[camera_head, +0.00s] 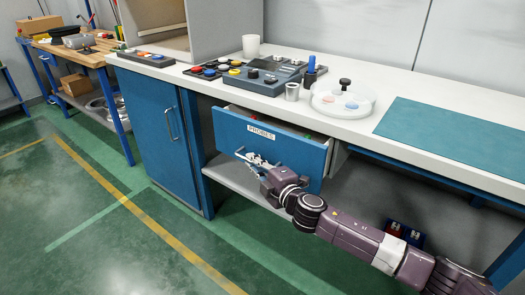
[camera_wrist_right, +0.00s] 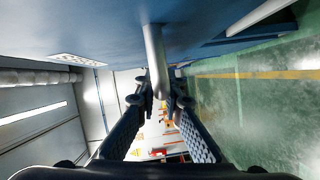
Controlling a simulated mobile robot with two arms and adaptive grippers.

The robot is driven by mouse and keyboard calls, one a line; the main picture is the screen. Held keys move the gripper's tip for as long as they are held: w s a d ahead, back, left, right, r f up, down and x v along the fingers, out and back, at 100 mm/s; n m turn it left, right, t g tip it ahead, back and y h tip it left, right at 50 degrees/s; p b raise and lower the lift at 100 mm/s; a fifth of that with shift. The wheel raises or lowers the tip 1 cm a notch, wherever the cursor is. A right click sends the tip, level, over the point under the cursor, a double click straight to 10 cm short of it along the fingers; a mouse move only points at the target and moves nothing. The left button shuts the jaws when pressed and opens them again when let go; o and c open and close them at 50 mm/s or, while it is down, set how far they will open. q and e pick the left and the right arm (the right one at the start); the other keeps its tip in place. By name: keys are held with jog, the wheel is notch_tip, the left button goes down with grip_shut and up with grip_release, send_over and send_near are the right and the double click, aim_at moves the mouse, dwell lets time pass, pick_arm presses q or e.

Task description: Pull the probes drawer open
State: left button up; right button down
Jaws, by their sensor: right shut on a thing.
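The blue probes drawer (camera_head: 270,140) sits under the white bench top, with a white label reading PROBES (camera_head: 261,132) on its front. It stands partly open, and a strip of its inside shows above the front. My right gripper (camera_head: 252,160) is at the drawer front, shut on the drawer's bar handle. In the right wrist view the pale handle (camera_wrist_right: 156,60) runs between the two fingers of the gripper (camera_wrist_right: 160,95), with the blue drawer front (camera_wrist_right: 90,30) beside it. My left gripper is not in view.
A blue cabinet door (camera_head: 155,130) with a handle stands left of the drawer. A shelf (camera_head: 240,182) lies below it. The bench top holds a grey fixture (camera_head: 265,80), a white mug (camera_head: 251,46) and a round clear dish (camera_head: 342,104). The green floor in front is clear.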

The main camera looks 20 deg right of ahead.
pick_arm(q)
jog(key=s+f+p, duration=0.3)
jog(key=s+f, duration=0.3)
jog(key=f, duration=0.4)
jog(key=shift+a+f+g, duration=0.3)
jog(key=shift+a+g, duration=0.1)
pick_arm(e)
jog(key=s+a, duration=1.2)
jog(key=a, duration=0.3)
jog(key=shift+a, duration=0.15)
jog(key=shift+f, duration=0.1)
jog(key=c, duration=2)
grip_release()
jog(key=shift+c, duration=0.2)
jog(key=v, duration=1.2)
